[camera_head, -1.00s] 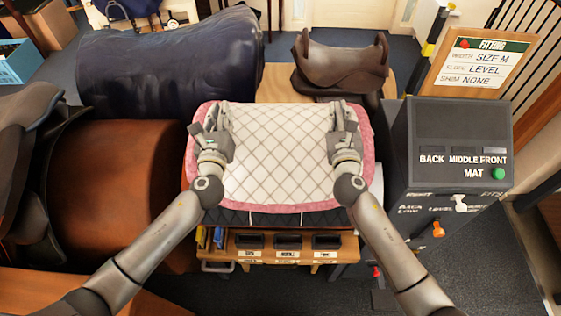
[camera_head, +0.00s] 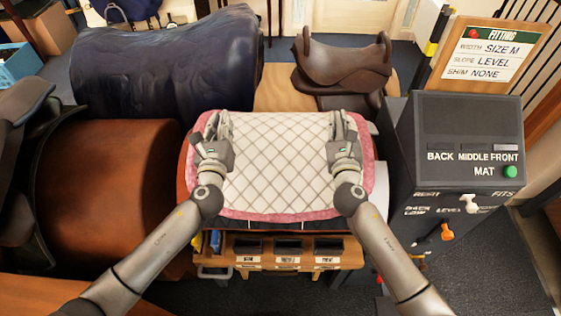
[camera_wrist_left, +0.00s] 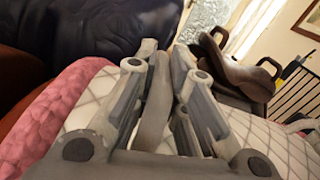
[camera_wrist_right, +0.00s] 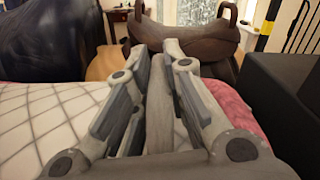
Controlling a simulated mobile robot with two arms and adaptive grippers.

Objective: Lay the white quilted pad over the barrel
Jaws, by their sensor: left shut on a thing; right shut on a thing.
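The white quilted pad (camera_head: 282,165) with pink edging lies spread over the barrel (camera_head: 182,185) in the middle of the head view. Most of the barrel is hidden under it; a reddish-brown strip shows at the left. My left gripper (camera_head: 217,122) is shut on the pad near its far left corner. My right gripper (camera_head: 341,122) is shut on it near the far right corner. In the left wrist view the closed fingers (camera_wrist_left: 160,60) are above the white cloth, with pink edging at left. The right wrist view shows similarly closed fingers (camera_wrist_right: 160,60).
A large brown leather form (camera_head: 110,190) with a black saddle stands close at left. A dark blue covered form (camera_head: 165,60) and a brown saddle (camera_head: 342,60) are behind. A dark control box (camera_head: 460,150) stands close at right. A wooden shelf (camera_head: 290,262) is in front.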

